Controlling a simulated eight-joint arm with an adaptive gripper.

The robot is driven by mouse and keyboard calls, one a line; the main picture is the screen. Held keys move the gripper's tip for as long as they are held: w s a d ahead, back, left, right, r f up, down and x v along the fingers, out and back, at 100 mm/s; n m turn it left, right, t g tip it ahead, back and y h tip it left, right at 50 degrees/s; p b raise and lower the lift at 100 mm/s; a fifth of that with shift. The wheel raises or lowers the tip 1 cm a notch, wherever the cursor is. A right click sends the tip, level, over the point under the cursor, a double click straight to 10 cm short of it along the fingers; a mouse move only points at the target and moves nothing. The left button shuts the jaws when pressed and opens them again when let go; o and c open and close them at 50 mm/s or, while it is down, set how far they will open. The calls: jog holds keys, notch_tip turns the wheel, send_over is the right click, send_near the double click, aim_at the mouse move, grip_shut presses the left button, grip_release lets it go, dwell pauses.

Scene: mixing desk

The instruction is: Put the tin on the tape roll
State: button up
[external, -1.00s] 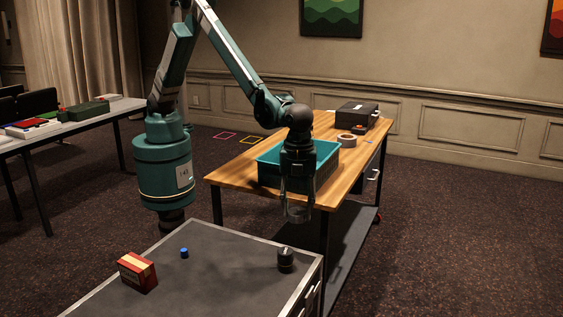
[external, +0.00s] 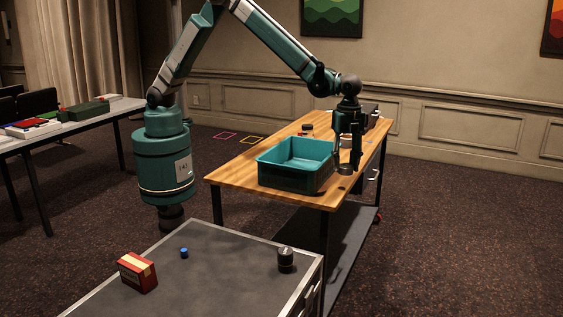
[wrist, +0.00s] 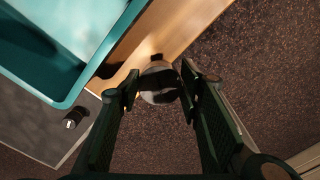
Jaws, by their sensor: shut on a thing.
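My gripper (external: 347,163) is shut on a small round greyish tin, which shows between the fingertips in the wrist view (wrist: 158,84). In the external view the tin (external: 345,169) hangs low between the fingers, right of the teal bin, near the right edge of the wooden desk. The pale tape roll (external: 345,142) lies on the desk behind my gripper, which hides most of it. The tin is apart from the roll, on the near side of it.
The teal bin (external: 262,170) stands on the wooden desk just left of my gripper. A dark round object (external: 307,128) lies behind it, and a black case (external: 371,110) stands at the back. The near grey table holds a red box (external: 137,272), blue cap (external: 184,253) and dark jar (external: 286,261).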

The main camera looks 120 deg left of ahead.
jog(key=a+r+n+p, duration=0.1)
jog(key=a+r+n, duration=0.1)
jog(key=a, duration=1.2)
notch_tip(320, 180, up, 6)
jog(key=n+p, duration=0.4)
jog(key=n, duration=0.1)
send_over(346, 136)
jog(key=shift+r, duration=0.1)
jog(key=shift+f, duration=3.15)
jog(key=shift+f+b, duration=0.3)
jog(key=shift+f, duration=1.55)
jog(key=shift+f, duration=0.2)
